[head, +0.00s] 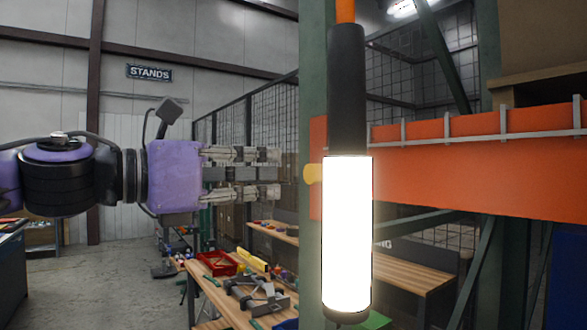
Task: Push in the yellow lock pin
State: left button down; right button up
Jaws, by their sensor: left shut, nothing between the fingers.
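The yellow lock pin (312,174) shows as a small rounded yellow end beside the left end of the orange beam (420,140). Its right side is hidden behind a bright hanging lamp, so I cannot tell how far it sticks out. My left gripper (275,173) is shut and empty. It points right, level with the pin in the picture, with a visible gap between its fingertips and the pin. The depth of this gap is unclear. My right gripper is not in view.
The lit tube lamp (347,235) hangs in front of the green upright post (313,265) and covers part of the beam end. A cluttered workbench (207,290) with a red tray (222,263) stands lower behind. Wire mesh fencing (400,70) is behind.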

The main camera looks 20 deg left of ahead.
aim_at(311, 173)
pick_arm(q)
jog(key=shift+f+b+x, duration=0.15)
jog(key=shift+b+x, duration=0.25)
jog(key=shift+x, duration=0.65)
jog(key=shift+f+b+x, duration=0.2)
jog(key=shift+b+x, duration=0.15)
jog(key=shift+x, duration=0.7)
jog(key=shift+w+d+r+b, duration=0.1)
jog(key=shift+w+d+b, duration=0.25)
jog(key=shift+w, duration=0.2)
jog(key=shift+d+r, duration=0.1)
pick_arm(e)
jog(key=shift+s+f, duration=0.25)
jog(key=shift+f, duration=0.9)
pick_arm(q)
jog(key=shift+w+r, duration=0.1)
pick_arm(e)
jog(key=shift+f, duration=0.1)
